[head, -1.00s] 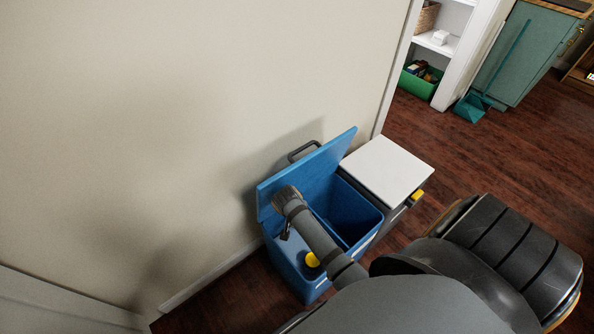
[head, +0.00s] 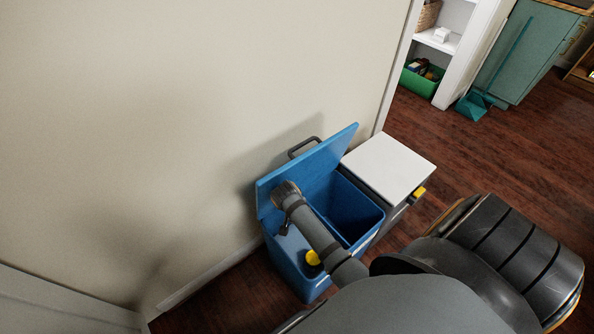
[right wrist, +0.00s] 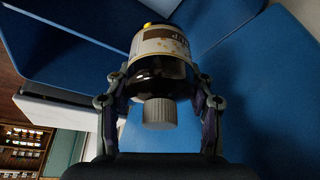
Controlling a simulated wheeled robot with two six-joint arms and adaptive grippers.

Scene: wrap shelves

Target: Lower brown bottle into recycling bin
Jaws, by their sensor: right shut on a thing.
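The blue recycling bin (head: 296,275) stands on the floor against the wall with its lid (head: 308,168) raised. My right arm reaches over the bin, and its gripper is mostly hidden there in the head view. In the right wrist view my right gripper (right wrist: 160,88) is shut on the brown bottle (right wrist: 153,67). The bottle has dark glass, a cream label and a grey ribbed cap that points toward the camera. Blue bin surfaces surround it. I cannot tell whether its far end touches the bin. My left gripper is not in view.
A white-topped bin (head: 388,168) with a yellow piece stands directly right of the blue bin. The wall (head: 170,120) is close behind. Open wood floor (head: 460,150) lies to the right, with a teal dustpan (head: 474,104) and a green crate (head: 420,82) farther back.

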